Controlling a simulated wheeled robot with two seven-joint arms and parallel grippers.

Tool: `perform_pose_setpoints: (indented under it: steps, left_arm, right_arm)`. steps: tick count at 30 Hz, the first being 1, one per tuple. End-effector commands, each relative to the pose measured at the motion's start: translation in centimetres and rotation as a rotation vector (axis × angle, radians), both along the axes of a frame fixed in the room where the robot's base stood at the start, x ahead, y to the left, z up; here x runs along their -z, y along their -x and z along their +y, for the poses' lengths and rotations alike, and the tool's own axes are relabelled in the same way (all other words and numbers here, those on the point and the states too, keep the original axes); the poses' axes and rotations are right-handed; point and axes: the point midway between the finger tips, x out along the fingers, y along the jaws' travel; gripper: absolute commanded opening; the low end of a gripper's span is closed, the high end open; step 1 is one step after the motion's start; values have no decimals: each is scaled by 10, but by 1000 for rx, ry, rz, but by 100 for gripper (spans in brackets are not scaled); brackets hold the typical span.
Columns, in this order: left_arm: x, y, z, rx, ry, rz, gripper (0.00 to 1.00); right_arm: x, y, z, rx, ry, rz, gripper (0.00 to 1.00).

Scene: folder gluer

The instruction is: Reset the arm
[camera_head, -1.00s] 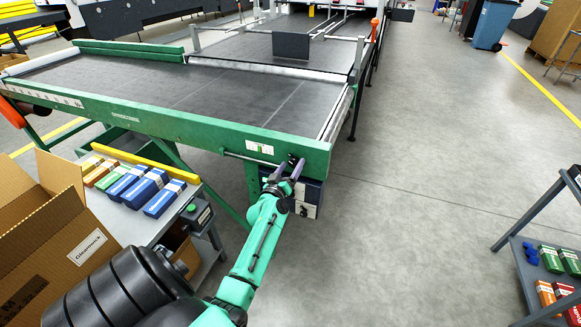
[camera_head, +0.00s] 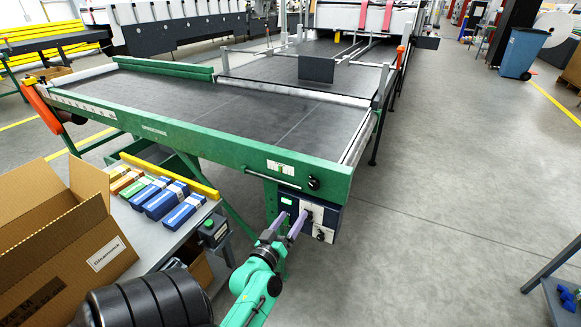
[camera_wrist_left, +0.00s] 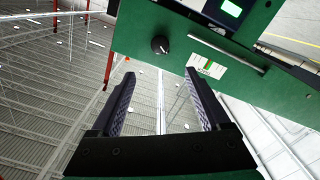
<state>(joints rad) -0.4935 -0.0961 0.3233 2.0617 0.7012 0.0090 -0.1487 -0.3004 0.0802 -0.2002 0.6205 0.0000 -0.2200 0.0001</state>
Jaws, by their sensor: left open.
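My left gripper (camera_head: 288,226) is open in the head view, with its two purple fingers pointing up at the control box (camera_head: 310,213) under the near corner of the green conveyor table (camera_head: 230,143). No object shows between the fingers. In the left wrist view the two dark fingers (camera_wrist_left: 157,98) stand apart, with the green frame of the machine (camera_wrist_left: 205,40) and a black knob (camera_wrist_left: 160,44) beyond them. Whether the fingers touch the box cannot be told. My right gripper is in neither view.
An open cardboard box (camera_head: 60,240) and several small coloured cartons (camera_head: 160,195) sit on a grey side table (camera_head: 140,268) at the left. A blue bin (camera_head: 522,53) stands at the back right.

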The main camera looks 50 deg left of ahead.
Motion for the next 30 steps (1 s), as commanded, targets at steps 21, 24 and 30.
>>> perform_pose_setpoints:
  steps: [21, 24, 30]
  left_arm:
    - [221, 37, -95, 277, -25, 585, 80]
    - [294, 90, -127, 410, -74, 828, 80]
    - [389, 237, -146, 670, -230, 1303, 80]
  right_arm:
    - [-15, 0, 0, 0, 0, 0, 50]
    - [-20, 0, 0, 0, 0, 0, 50]
    - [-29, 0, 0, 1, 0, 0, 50]
